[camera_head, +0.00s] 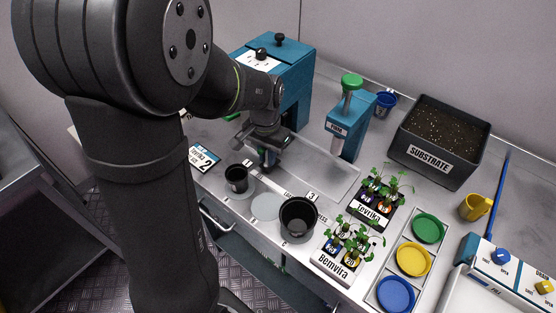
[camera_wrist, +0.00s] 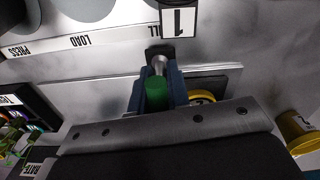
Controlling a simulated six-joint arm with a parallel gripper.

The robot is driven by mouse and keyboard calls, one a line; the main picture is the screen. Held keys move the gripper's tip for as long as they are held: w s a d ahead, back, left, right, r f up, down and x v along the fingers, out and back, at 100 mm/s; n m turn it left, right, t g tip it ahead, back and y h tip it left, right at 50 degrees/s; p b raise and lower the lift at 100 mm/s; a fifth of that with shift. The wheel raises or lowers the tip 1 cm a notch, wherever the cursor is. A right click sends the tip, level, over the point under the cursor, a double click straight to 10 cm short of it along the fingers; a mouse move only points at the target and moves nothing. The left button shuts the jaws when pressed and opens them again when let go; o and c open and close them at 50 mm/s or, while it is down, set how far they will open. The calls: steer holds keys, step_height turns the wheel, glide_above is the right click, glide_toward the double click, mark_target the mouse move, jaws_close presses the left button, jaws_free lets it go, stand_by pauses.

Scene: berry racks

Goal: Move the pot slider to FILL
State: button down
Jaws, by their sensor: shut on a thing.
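The pot slider's handle, a green grip (camera_wrist: 156,97) on a short metal post with a dark foot, stands upright between the fingers of my gripper (camera_wrist: 156,92) in the wrist view. The fingers are shut on it. The foot is beside the visible end letters of the FILL label (camera_wrist: 153,32), partly covered by the number 1 sign (camera_wrist: 178,18). LOAD and PRESS are farther left on the label strip (camera_wrist: 85,42). In the head view my gripper (camera_head: 268,157) is low over the bench by the strip (camera_head: 285,190), hiding most of the handle.
A small black pot (camera_head: 237,179) and a larger black pot (camera_head: 298,218) stand in front of the strip, with an empty disc (camera_head: 266,206) between them. A blue stand with a green knob (camera_head: 351,82) is behind right. Plant trays (camera_head: 338,268) stand at right.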

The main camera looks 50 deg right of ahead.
steer(key=shift+w, duration=0.3)
steer(key=c, duration=1.5)
jaws_free()
steer(key=shift+w, duration=0.1)
steer(key=shift+o, duration=0.2)
step_height(320, 180, up, 18)
steer(key=shift+f, duration=0.25)
steer(key=f, duration=1.7)
steer(key=shift+s+f, duration=0.25)
